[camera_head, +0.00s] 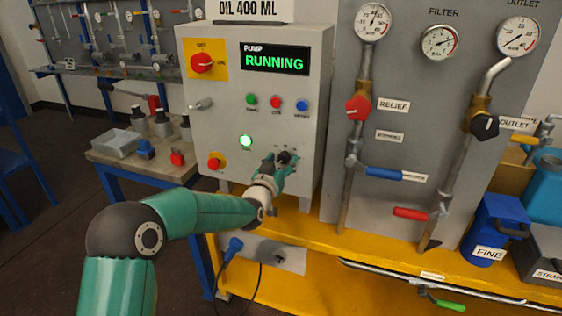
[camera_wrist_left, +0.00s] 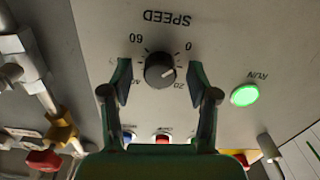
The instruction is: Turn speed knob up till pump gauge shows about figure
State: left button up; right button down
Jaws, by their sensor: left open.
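The dark round speed knob (camera_wrist_left: 160,70) is on the grey control box, under upside-down SPEED lettering in the wrist view. Its pale pointer mark lies between 0 and 20. It also shows, partly covered, in the head view (camera_head: 285,157). My left gripper (camera_head: 277,163) is at the knob; in the wrist view its two fingers (camera_wrist_left: 161,80) stand apart on either side of it, with gaps visible. The leftmost gauge (camera_head: 373,22) has its upper label cut off, so I cannot tell whether it is the pump gauge. My right gripper is out of view.
The pump display (camera_head: 275,60) reads RUNNING and the green run light (camera_head: 246,141) is lit. A red button (camera_head: 216,161) sits left of the knob. Red relief valve (camera_head: 358,107), filter gauge (camera_head: 440,42) and outlet gauge (camera_head: 518,38) are to the right. A yellow bench (camera_head: 320,240) runs below.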

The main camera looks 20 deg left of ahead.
pick_arm(q)
grip_shut()
jog(key=m+b, duration=0.1)
jog(key=b, duration=0.1)
jog(key=m+b, duration=0.2)
jog(key=shift+f, duration=0.25)
jog(key=shift+m+b, duration=0.4)
jog(key=shift+m, duration=0.1)
jog(key=shift+r+m, duration=0.25)
jog(key=shift+m, duration=0.55)
jog(key=shift+d, duration=0.1)
grip_release()
jog(key=shift+s, duration=0.1)
